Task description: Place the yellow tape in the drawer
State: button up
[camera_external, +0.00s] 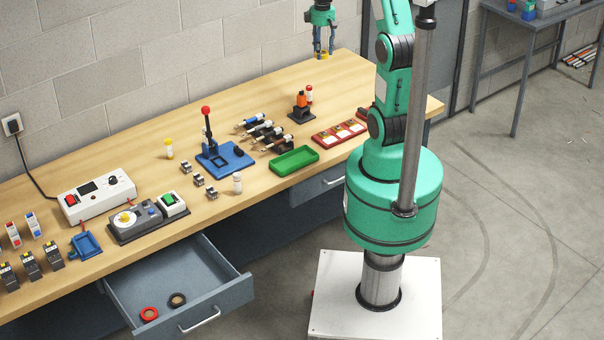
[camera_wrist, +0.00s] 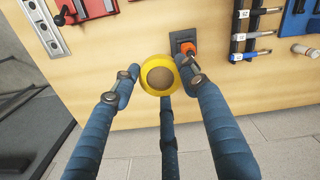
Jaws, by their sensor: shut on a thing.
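The yellow tape (camera_external: 323,56) is a small roll held at the tips of my gripper (camera_external: 323,52), raised above the far right part of the workbench. In the wrist view the yellow tape (camera_wrist: 161,58) shows as a ring between the blue fingers of my gripper (camera_wrist: 158,78), which are closed on it. The drawer (camera_external: 238,291) is pulled open under the near left part of the bench, far from my gripper. A red roll (camera_external: 149,314) and a black roll (camera_external: 177,300) lie inside it, with bare floor behind them.
The workbench (camera_external: 345,85) carries a blue lever press (camera_external: 225,157), a green tray (camera_external: 294,160), an orange-topped item (camera_external: 301,104) and a white control box (camera_external: 97,197). Another drawer (camera_external: 320,190) is shut.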

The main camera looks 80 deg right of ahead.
jog(key=w+a+n+b, duration=0.2)
jog(key=w+a+n, duration=0.5)
jog(key=w+a, duration=2.15)
jog(key=w+a+n+b, duration=0.1)
jog(key=w+a+n, duration=0.3)
jog(key=a, duration=0.7)
jog(key=w+a+n+b, duration=0.1)
jog(key=w+a, duration=0.4)
jog(key=a, duration=0.7)
jog(key=n+b, duration=0.1)
jog(key=n, duration=0.6)
send_over(205, 289)
notch_tip(205, 289, down, 31)
jog(key=shift+d+f, duration=0.1)
jog(key=shift+f, duration=0.3)
jog(key=shift+f+b, duration=0.95)
jog(key=shift+f, duration=2.15)
